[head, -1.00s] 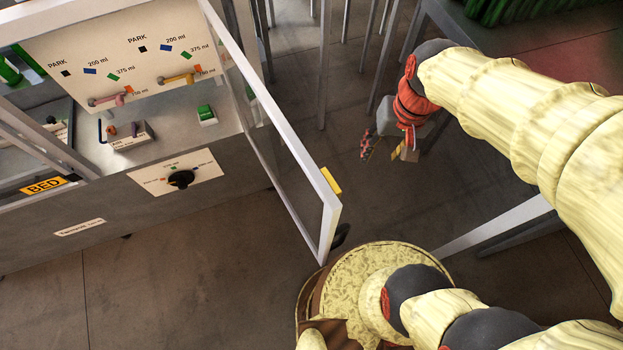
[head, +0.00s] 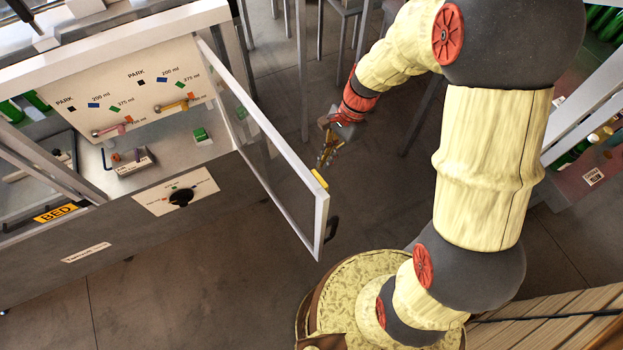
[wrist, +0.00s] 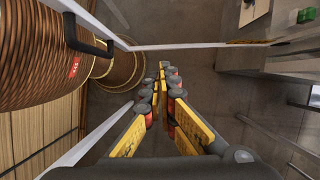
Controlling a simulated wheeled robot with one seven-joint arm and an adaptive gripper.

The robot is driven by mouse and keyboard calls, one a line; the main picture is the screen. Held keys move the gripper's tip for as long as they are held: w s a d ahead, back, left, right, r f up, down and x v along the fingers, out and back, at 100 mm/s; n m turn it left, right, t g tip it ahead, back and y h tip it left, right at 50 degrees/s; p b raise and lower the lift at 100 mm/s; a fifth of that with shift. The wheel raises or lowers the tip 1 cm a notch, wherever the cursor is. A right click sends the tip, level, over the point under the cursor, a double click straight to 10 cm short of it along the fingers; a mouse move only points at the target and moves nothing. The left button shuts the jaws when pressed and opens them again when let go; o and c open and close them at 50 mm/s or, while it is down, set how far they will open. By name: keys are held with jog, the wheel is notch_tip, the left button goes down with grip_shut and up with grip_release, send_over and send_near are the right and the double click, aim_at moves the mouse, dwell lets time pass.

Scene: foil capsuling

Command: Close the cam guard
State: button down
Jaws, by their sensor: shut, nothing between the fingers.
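The cam guard (head: 282,145) is a clear panel in a white frame, swung open and sticking out from the machine in the head view. In the wrist view the fingers (wrist: 163,80) are together. The guard's white frame (wrist: 200,46) and black handle (wrist: 88,46) also show there. I cannot tell whether the gripper touches the guard.
Inside are two coloured levers on a panel (head: 130,90) and a green block (head: 201,135). Table legs stand behind my gripper. The floor (head: 190,285) before the machine is clear.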

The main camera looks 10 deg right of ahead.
jog(key=s+a+f+p, duration=0.1)
jog(key=s+a+f, duration=0.2)
jog(key=a+f, duration=0.4)
jog(key=shift+s+f+p, duration=0.3)
jog(key=shift+f+p, duration=0.1)
jog(key=shift+f, duration=0.45)
jog(key=shift+s, duration=0.1)
